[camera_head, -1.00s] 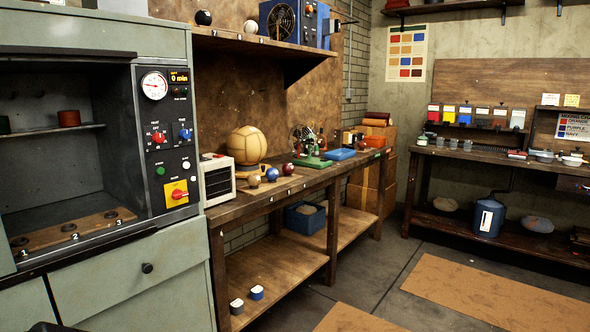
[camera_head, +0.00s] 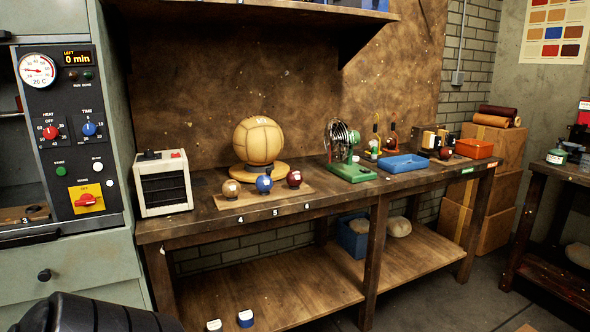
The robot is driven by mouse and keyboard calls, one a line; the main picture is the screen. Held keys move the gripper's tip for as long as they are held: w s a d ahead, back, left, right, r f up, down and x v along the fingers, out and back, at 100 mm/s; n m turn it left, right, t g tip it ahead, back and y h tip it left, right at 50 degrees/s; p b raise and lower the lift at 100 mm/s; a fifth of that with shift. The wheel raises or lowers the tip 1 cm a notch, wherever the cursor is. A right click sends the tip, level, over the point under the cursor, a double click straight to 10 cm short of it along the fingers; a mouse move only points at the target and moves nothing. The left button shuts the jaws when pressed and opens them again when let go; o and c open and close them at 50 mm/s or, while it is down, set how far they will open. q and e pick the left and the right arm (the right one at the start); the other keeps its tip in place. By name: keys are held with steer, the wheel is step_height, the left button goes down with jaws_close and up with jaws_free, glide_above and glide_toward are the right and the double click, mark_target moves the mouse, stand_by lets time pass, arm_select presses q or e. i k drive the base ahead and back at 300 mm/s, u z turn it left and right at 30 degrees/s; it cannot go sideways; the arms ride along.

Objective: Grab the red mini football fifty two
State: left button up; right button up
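A small dark red ball (camera_head: 294,178) sits at the right end of a low wooden board (camera_head: 243,203) on the workbench, above label 6. A blue ball (camera_head: 264,184) and a tan ball (camera_head: 231,189) sit to its left on the same board. Another dark red ball (camera_head: 446,153) is farther right on the bench, near the orange tray. Light marks show on the small balls, but I cannot read any number. Neither gripper shows; only a black part, probably of my arm, fills the lower left corner.
The workbench (camera_head: 350,203) also holds a large tan ball (camera_head: 258,141) on a round stand, a white heater-like box (camera_head: 163,184), a green-based machine (camera_head: 349,171), a blue tray (camera_head: 404,163) and an orange tray (camera_head: 474,148). A grey-green oven cabinet (camera_head: 75,265) stands left. Floor shows at right.

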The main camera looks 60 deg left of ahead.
mark_target(294, 178)
steer(key=u, duration=0.8)
steer(key=i, duration=1.55)
steer(key=u, duration=1.4)
